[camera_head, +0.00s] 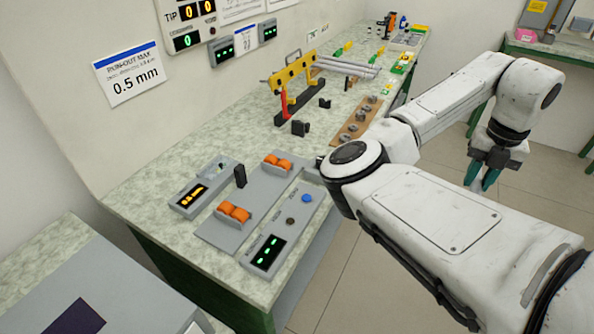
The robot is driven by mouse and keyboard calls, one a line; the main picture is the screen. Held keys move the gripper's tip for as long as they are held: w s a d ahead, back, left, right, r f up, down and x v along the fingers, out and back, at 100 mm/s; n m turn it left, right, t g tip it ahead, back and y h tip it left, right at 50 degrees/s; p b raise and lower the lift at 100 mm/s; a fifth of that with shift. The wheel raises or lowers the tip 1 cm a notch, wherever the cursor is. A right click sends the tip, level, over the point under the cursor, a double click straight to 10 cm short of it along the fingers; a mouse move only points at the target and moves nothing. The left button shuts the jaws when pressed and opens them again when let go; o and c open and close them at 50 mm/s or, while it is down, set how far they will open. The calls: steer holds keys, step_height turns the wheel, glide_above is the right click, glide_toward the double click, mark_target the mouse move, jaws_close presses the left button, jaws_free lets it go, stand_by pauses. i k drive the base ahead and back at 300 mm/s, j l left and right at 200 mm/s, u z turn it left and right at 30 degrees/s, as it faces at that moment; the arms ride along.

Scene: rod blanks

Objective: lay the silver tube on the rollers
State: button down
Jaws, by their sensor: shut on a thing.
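Two pairs of orange rollers, the near pair (234,212) and the far pair (277,162), stand on a grey plate on the bench, with nothing lying on them. My gripper (481,178), with teal fingers, hangs over the floor at the right, well away from the rollers. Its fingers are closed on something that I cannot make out. Several silver-grey rods (347,67) lie farther back on the bench beside a yellow bar; I cannot tell whether the silver tube is among them.
A yellow bar (292,73) on red and dark supports stands mid-bench. A brown strip (352,128) with several round grey parts lies near the front edge. A display box (263,254) and a blue button (307,198) are beside the rollers. My arm covers part of the bench edge.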

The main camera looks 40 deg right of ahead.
mark_target(256, 184)
steer(key=i+j, duration=0.25)
steer(key=i, duration=0.2)
steer(key=i+j, duration=0.2)
steer(key=i, duration=0.25)
steer(key=i+j, duration=0.25)
steer(key=i, duration=0.2)
